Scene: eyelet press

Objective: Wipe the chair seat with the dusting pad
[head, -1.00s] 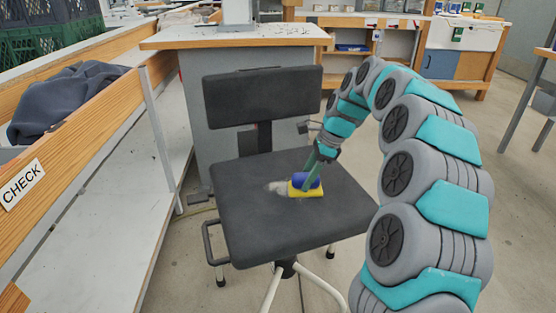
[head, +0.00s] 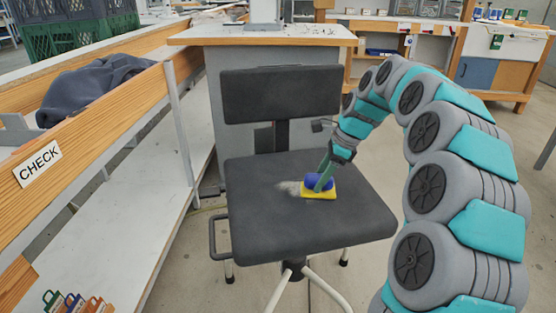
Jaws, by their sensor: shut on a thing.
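The chair has a dark grey seat (head: 270,228) and an upright backrest (head: 282,93). A pale dusty patch (head: 288,187) shows near the middle of the seat. The dusting pad, with a yellow base (head: 318,195) and a blue top (head: 313,181), rests on the seat just right of the patch. My gripper (head: 324,180) comes down from the upper right and is shut on the pad's blue top. Its fingers hide part of the pad. Whether dust lies under the pad cannot be seen.
A workbench (head: 262,35) stands behind the chair. A long wooden-edged bench marked CHECK (head: 38,163) runs along the left, with a dark cloth (head: 95,88) and green crates (head: 70,38). Small bags (head: 75,302) show at lower left. My arm covers the right side.

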